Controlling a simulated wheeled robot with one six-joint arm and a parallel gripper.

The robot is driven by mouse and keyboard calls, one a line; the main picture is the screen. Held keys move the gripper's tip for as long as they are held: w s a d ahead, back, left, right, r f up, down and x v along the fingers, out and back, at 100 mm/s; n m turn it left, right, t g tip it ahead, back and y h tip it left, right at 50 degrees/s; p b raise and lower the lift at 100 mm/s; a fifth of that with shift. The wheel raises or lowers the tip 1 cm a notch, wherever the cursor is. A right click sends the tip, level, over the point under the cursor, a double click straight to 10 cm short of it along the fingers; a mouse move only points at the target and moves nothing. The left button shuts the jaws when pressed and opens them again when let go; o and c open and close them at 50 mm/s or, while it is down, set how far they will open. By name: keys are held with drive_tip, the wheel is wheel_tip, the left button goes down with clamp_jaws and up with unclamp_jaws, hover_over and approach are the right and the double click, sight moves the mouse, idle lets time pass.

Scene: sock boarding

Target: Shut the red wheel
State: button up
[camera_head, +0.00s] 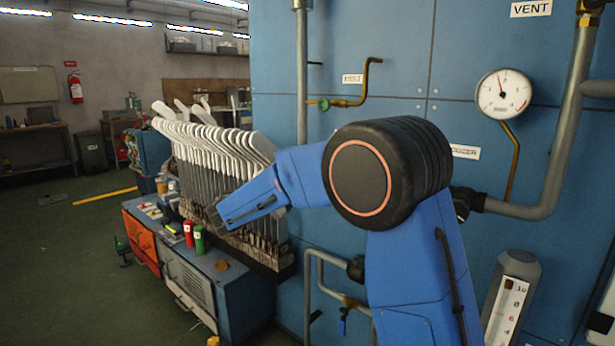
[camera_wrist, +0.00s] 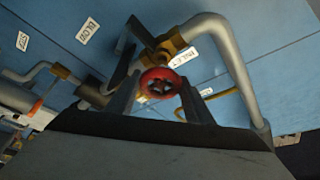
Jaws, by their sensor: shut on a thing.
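The red wheel (camera_wrist: 160,80) is a small spoked handwheel on a brass valve (camera_wrist: 172,44) in the wrist view. The valve joins a grey pipe against the blue panel. My gripper (camera_wrist: 158,92) has one dark finger on each side of the wheel and is shut on it. The wheel's turn position cannot be read. In the head view neither the wheel nor my gripper shows; my blue arm and its black joint cover that part of the panel.
A thick grey pipe (camera_wrist: 232,70) bends close beside the valve on the right. In the head view a pressure gauge (camera_head: 503,94) and a green-handled valve (camera_head: 324,104) are on the panel. A rack of white sock forms (camera_head: 215,145) stands left of my arm.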

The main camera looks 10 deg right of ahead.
drive_tip(key=shift+m, duration=0.5)
drive_tip(key=o, duration=1)
drive_tip(key=shift+o, duration=0.2)
drive_tip(key=shift+f, duration=0.1)
